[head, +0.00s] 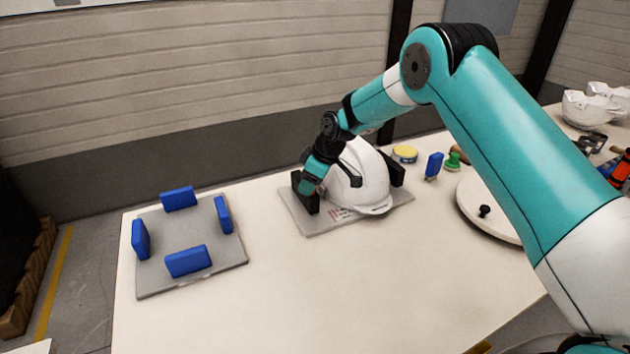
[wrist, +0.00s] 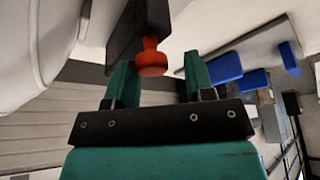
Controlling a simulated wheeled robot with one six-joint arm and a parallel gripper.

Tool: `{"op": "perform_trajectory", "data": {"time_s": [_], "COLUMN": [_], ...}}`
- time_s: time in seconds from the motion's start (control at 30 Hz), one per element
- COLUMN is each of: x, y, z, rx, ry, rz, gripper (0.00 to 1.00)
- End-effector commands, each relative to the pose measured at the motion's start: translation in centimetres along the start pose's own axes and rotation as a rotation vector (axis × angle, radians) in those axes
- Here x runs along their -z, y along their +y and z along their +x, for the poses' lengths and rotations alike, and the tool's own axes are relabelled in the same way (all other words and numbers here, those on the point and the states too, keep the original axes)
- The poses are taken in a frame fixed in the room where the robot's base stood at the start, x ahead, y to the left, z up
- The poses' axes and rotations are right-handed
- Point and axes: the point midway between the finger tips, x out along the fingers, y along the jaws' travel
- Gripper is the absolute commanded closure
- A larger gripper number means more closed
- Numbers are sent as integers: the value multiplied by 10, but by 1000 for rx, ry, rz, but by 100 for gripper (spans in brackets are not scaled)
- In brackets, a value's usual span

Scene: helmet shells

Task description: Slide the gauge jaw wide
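The gauge has a grey plate (head: 318,224) with a white helmet shell (head: 362,180) on it. A black jaw (head: 308,200) stands at the shell's left side and another black block (head: 393,173) at its right. My gripper (head: 312,182) is at the left jaw, on its outer side. In the wrist view the black jaw (wrist: 134,28) carries a red knob (wrist: 151,60). My gripper's teal fingers (wrist: 159,62) are open, one on each side of the knob, with gaps showing. The white shell also shows in the wrist view (wrist: 35,50).
A grey plate (head: 212,242) with several blue blocks (head: 188,261) lies at the left of the table. A round white turntable (head: 485,205), a yellow-topped tin (head: 405,153), a blue item (head: 434,164) and a green item (head: 453,160) stand to the right. The table's front middle is clear.

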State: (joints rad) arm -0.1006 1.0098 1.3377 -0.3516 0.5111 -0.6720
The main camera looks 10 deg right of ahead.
Motion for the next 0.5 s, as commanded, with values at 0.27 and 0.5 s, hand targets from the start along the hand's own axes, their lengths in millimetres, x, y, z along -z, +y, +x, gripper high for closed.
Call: {"op": "perform_trajectory", "data": {"time_s": [0.27,0.5], "x": [-3,-3], "y": [3,4], "z": [-1,-24], "rx": [-4,-9], "ry": [-2,1], "rz": [7,7], "gripper": [44,44]}}
